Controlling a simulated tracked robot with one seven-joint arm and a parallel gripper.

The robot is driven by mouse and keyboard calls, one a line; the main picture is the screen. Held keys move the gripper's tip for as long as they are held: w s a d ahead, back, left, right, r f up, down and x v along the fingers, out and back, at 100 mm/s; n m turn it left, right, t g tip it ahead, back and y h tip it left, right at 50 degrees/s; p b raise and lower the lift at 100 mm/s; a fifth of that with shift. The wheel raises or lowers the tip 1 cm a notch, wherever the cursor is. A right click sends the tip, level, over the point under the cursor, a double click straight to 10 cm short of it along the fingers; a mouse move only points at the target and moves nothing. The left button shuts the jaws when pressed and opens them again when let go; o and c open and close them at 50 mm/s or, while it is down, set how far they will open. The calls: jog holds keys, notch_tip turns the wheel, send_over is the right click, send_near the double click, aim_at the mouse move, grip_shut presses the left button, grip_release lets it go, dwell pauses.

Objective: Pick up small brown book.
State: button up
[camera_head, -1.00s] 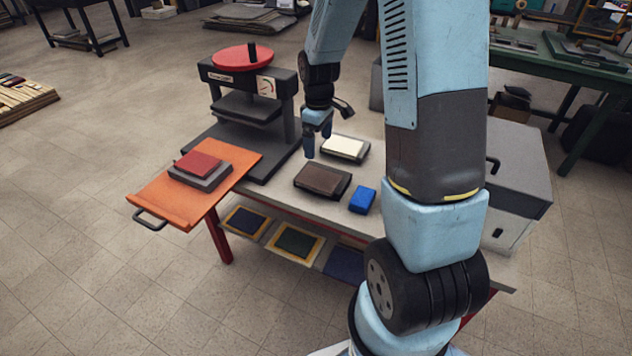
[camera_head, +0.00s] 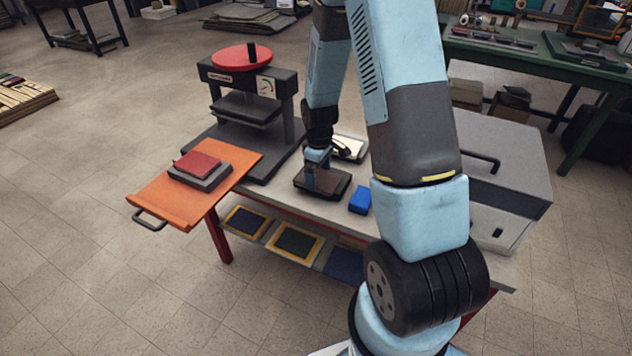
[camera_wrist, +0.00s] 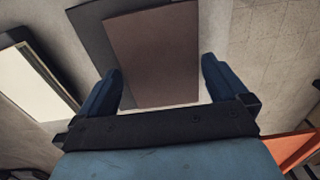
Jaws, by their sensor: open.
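The small brown book (camera_head: 333,183) lies flat on a slightly larger dark block on the bench top, in front of the press. In the wrist view the brown book (camera_wrist: 155,55) fills the middle, with the dark block (camera_wrist: 90,30) showing along its left side. My gripper (camera_head: 318,186) is low over the book's left part in the head view. In the wrist view my gripper (camera_wrist: 160,85) is open, its blue fingers on either side of the book's near end. I cannot tell whether the fingers touch it.
A blue block (camera_head: 360,200) lies just right of the book. A cream-topped book (camera_head: 350,148) lies behind it. The black press (camera_head: 250,105) with a red wheel stands at left. An orange tray (camera_head: 150,195) holds a red book (camera_head: 197,162). A grey cabinet (camera_head: 500,160) stands at right.

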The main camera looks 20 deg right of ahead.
jog(key=shift+f, duration=0.6)
jog(key=c, duration=0.8)
